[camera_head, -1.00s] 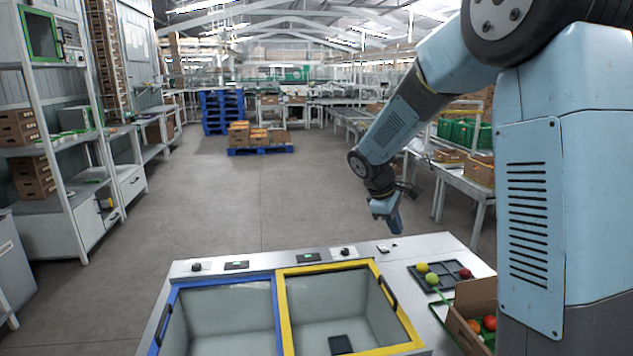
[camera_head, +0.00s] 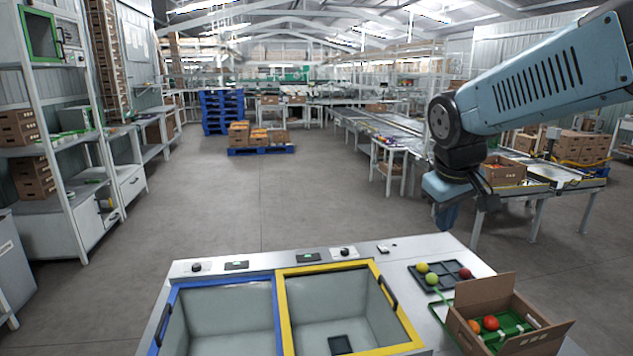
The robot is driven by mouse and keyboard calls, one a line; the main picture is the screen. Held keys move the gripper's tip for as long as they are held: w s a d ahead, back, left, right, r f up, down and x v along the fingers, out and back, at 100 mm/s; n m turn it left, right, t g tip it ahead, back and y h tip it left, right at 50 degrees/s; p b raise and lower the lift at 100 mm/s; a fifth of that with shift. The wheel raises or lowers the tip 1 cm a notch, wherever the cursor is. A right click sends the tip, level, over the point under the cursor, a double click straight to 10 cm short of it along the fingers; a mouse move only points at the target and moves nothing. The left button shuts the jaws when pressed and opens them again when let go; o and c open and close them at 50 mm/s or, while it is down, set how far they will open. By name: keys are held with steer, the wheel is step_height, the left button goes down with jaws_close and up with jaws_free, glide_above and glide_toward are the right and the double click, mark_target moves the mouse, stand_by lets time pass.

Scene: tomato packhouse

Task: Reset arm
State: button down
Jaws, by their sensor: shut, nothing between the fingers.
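My gripper (camera_head: 445,217) hangs at the end of my blue-grey arm at the right of the head view. It points downward and is shut, with nothing held. It is above and behind the right part of the white workbench (camera_head: 420,247), clear of everything on it. The upper arm runs out of the picture at the top right.
A table (camera_head: 545,172) stands behind the gripper. The floor at left is open.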

steer(key=s+r+m+t+y, duration=0.1)
steer(key=s+m, duration=0.3)
steer(key=s, duration=0.7)
steer(key=shift+a+t+y, duration=0.2)
steer(key=shift+t+y, duration=0.1)
steer(key=shift+t, duration=0.2)
steer(key=shift+s, duration=0.1)
